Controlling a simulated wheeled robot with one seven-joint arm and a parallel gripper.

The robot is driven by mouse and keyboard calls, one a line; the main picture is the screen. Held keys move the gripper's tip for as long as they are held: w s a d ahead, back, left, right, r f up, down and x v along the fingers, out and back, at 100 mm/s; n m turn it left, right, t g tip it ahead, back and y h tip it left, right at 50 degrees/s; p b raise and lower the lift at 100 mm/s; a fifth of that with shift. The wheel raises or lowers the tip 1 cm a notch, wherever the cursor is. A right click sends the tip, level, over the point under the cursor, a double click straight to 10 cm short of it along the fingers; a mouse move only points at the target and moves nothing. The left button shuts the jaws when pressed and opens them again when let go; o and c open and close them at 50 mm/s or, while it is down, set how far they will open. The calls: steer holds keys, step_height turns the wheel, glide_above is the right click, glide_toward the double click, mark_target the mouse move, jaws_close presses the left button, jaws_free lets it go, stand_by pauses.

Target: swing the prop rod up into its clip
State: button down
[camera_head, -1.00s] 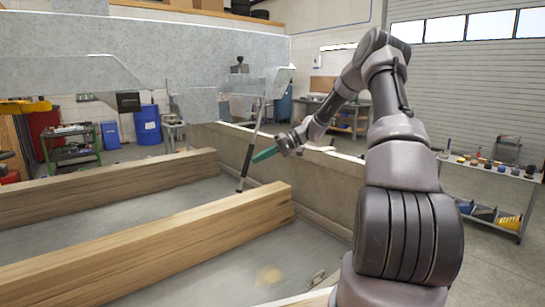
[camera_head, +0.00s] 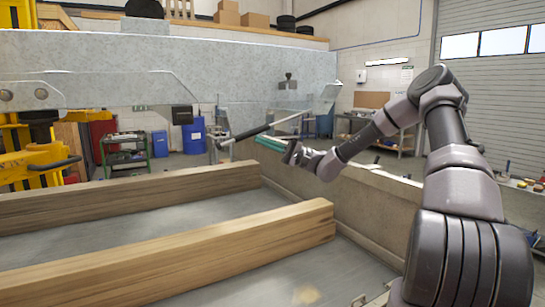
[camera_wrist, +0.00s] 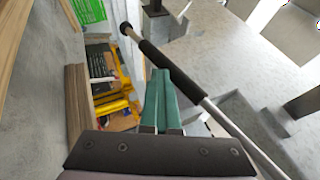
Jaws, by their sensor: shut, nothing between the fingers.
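The prop rod (camera_head: 285,121) is a thin metal bar with a black sleeve. In the head view it slopes gently, its black-sleeved end to the left and lower, its bright end near the grey panel's right edge. My gripper (camera_head: 262,140) has green fingers just below the sleeve. In the wrist view the rod (camera_wrist: 215,112) runs diagonally past the shut, empty fingers (camera_wrist: 160,75), its sleeve crossing near their tips; I cannot tell if they touch. A small dark fitting (camera_head: 288,82) sits on the panel; I cannot tell if it is the clip.
The large grey panel (camera_head: 130,60) spans the area above the rod. Two timber beams (camera_head: 190,246) lie across the trailer bed, with a side wall (camera_head: 385,200) at right. Yellow equipment (camera_head: 35,165) stands at left. The space between rod and beams is clear.

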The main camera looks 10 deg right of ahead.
mark_target(259, 130)
steer(key=shift+m+t+y, duration=0.5)
steer(key=shift+m+y, duration=0.3)
steer(key=r, duration=0.2)
steer(key=a+r, duration=0.1)
steer(key=r, duration=0.1)
steer(key=shift+s+a, duration=0.1)
steer(key=shift+s, duration=0.2)
steer(key=shift+a+r+m+t+y, duration=0.1)
steer(key=shift+r+m+t+y, duration=0.2)
steer(key=shift+r, duration=0.35)
steer(key=shift+a+r+m+t+y, duration=0.1)
steer(key=shift+r+m+t, duration=0.25)
steer(key=shift+r, duration=0.25)
steer(key=shift+r, duration=0.1)
